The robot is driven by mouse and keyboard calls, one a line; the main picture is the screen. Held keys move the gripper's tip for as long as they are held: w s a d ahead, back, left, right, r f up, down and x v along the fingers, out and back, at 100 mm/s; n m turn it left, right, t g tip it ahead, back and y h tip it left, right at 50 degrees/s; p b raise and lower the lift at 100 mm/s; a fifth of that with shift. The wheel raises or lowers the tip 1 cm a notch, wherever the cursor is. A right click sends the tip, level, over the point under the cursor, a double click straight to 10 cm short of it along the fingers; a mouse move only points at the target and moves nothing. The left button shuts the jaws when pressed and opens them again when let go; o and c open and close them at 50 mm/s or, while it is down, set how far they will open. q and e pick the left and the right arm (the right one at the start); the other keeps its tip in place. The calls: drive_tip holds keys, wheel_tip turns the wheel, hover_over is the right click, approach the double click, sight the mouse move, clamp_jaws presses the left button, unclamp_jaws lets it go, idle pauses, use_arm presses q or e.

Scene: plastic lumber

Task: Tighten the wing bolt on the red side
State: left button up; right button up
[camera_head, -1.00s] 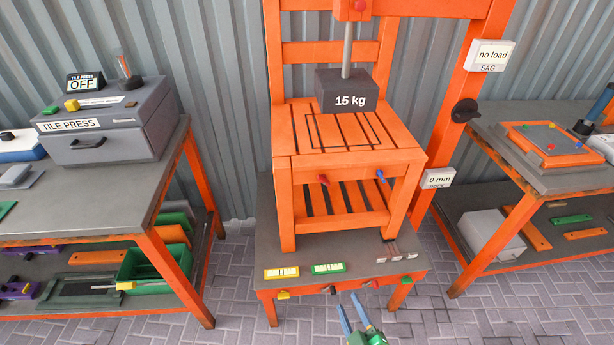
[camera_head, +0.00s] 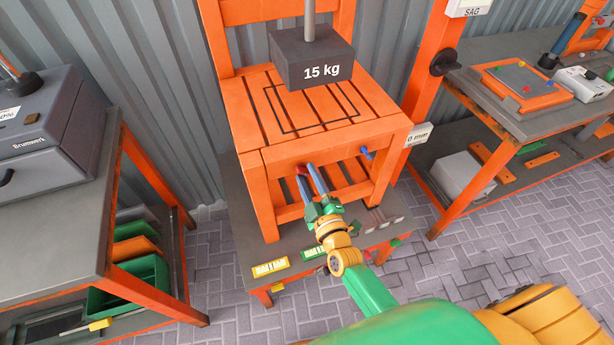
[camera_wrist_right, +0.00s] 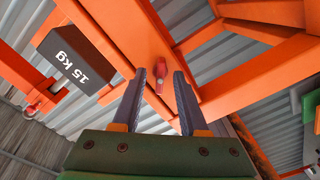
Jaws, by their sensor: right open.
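The orange stool stands on the grey test bench (camera_head: 232,215). The red wing bolt (camera_head: 301,170) is on the stool's front rail (camera_head: 290,160), left of the blue wing bolt (camera_head: 367,153). My right gripper (camera_head: 312,176) is open, with its blue fingers reaching up to the red bolt and partly covering it. In the right wrist view the red bolt (camera_wrist_right: 160,70) shows between the two open fingertips (camera_wrist_right: 160,84). I cannot tell whether the fingers touch it. My left gripper is not in view.
A dark 15 kg weight (camera_head: 312,60) hangs on a rod above the stool seat. A yellow label (camera_head: 270,267) and a green label (camera_head: 314,253) are on the bench front. Workbenches stand left (camera_head: 50,230) and right (camera_head: 480,100). Paved floor lies between them.

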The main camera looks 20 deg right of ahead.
drive_tip(key=shift+w, duration=0.2)
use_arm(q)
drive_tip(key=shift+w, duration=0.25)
use_arm(e)
drive_tip(key=shift+s, duration=0.15)
clamp_jaws()
